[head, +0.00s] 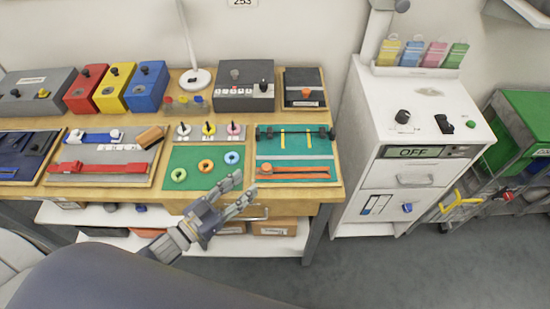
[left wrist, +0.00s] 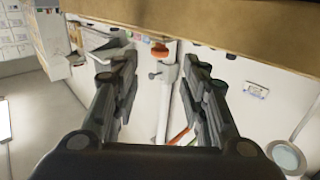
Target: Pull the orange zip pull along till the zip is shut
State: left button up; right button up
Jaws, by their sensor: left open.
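The orange zip pull (head: 266,168) sits at the left end of an orange zip strip (head: 300,171) on the teal board (head: 325,148) at the table's front right. The strip runs to the right from it. My left gripper (head: 244,186) is open and empty, in front of the table edge, left of and nearer than the pull, apart from it. The left wrist view shows its two fingers spread (left wrist: 161,65) with nothing held. I cannot make out the zip pull in that view. My right gripper is not in view.
A green mat (head: 205,158) with several rings lies left of the teal board. A grey board with a red slider (head: 100,167) is further left. A white cabinet (head: 350,155) stands right of the table (head: 320,210).

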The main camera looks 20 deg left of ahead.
aim_at(266, 167)
pick_arm(q)
jog(key=shift+w+d+r+p, duration=0.15)
jog(key=shift+w+d+p, duration=0.1)
jog(key=shift+w, duration=0.2)
jog(key=shift+w+d+r+p, duration=0.1)
jog(key=shift+w+d+r, duration=0.1)
jog(key=shift+w, duration=0.2)
jog(key=x, duration=0.3)
jog(key=shift+p, duration=0.35)
jog(key=x, duration=0.4)
jog(key=shift+w+d+f+p, duration=0.1)
jog(key=shift+w+f+p, duration=0.05)
jog(key=shift+f+p, duration=0.15)
grip_shut()
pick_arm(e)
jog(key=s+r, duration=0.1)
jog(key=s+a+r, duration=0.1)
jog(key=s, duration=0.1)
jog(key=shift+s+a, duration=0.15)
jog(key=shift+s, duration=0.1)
